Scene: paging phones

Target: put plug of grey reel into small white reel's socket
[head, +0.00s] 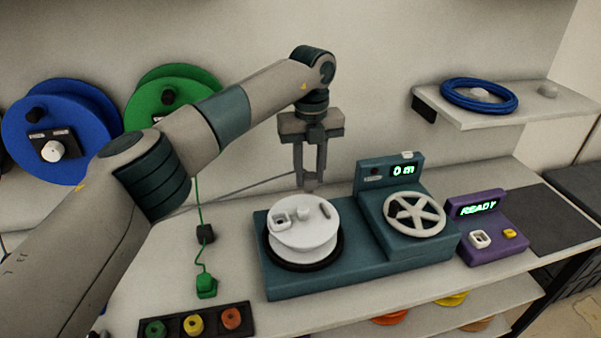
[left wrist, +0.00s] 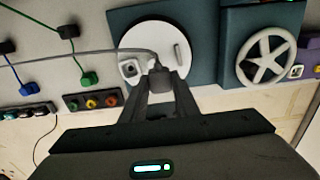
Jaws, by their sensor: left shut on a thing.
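My left gripper (head: 310,184) is shut on a grey plug (left wrist: 168,78) and holds it above the far side of the small white reel. A grey cord (head: 250,189) runs left from the plug and passes behind my arm. The grey reel itself does not show. The small white reel (head: 304,241) lies flat on the left part of a teal base. Its square socket (head: 281,220) is on the top face at the left. In the left wrist view the socket (left wrist: 130,69) is left of the plug, apart from it. My right gripper is not in view.
The teal base (head: 277,284) carries a spoked handwheel (head: 415,214) and a display. A purple box (head: 480,247) reading READY stands right. A green plug (head: 206,287) hangs by a connector tray (head: 174,330). Blue (head: 95,112) and green reels (head: 183,77) are behind my arm.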

